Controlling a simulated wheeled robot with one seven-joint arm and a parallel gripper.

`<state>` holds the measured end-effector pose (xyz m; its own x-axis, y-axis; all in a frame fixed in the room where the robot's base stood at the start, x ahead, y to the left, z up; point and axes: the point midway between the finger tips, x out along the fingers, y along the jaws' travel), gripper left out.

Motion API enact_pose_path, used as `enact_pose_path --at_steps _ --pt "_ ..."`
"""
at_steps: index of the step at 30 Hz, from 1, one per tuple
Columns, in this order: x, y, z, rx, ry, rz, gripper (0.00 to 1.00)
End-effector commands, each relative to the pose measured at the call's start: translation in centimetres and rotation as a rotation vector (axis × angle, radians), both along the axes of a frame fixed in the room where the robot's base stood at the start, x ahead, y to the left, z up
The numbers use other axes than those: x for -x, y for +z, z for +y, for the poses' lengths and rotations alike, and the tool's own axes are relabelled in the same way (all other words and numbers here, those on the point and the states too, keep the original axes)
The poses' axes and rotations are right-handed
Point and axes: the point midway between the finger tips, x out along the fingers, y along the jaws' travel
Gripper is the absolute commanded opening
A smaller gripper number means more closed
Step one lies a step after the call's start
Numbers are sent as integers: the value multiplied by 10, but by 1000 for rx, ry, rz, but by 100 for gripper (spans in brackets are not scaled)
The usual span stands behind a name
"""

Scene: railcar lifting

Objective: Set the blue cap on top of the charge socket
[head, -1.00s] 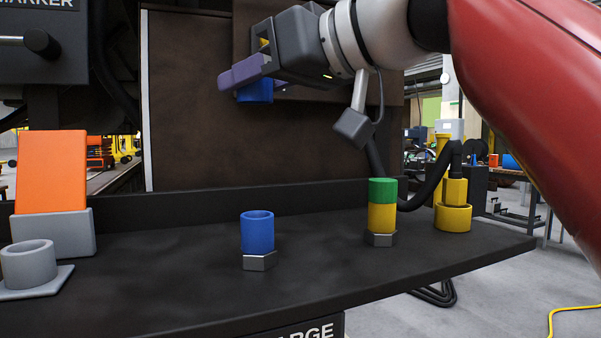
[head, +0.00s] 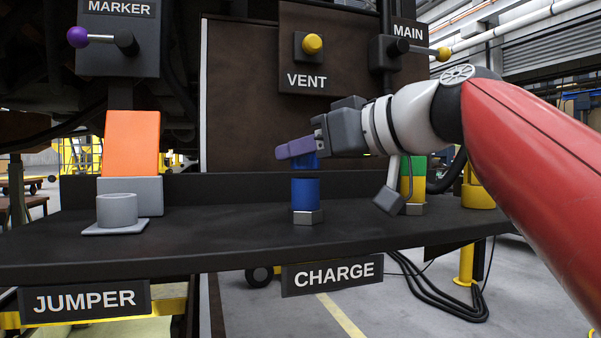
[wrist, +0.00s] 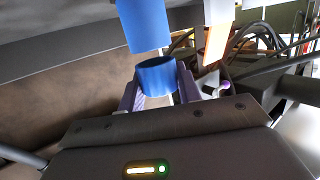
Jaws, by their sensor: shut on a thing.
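The charge socket (head: 306,195) is an upright blue cylinder on a grey hex base, on the dark shelf above the CHARGE sign. My gripper (head: 297,149), with purple fingers, is just above it and shut on the blue cap (head: 308,163). The fingers hide part of the cap in the head view. In the wrist view, which looks upside down, the cap (wrist: 156,76) sits between the fingers. The socket (wrist: 143,25) appears beyond it, with a small gap between the two. The cap looks roughly over the socket; exact alignment I cannot tell.
A green-topped yellow cylinder (head: 412,178) stands right of the socket, close behind my wrist. A yellow fitting (head: 478,195) is farther right. A grey ring (head: 117,210) and an orange block (head: 131,143) are at left. The shelf (head: 220,232) between is clear.

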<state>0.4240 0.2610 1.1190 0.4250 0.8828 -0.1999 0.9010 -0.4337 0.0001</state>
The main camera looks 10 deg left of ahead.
Motion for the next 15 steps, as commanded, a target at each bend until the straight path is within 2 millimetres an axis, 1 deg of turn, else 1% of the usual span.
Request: enact_pose_path --at_steps 1,8,15 --pt "-1 -5 -1 -1 0 0 13" --pt "0 -3 -1 -1 1 -1 13" --pt "0 -11 -1 0 1 0 13"
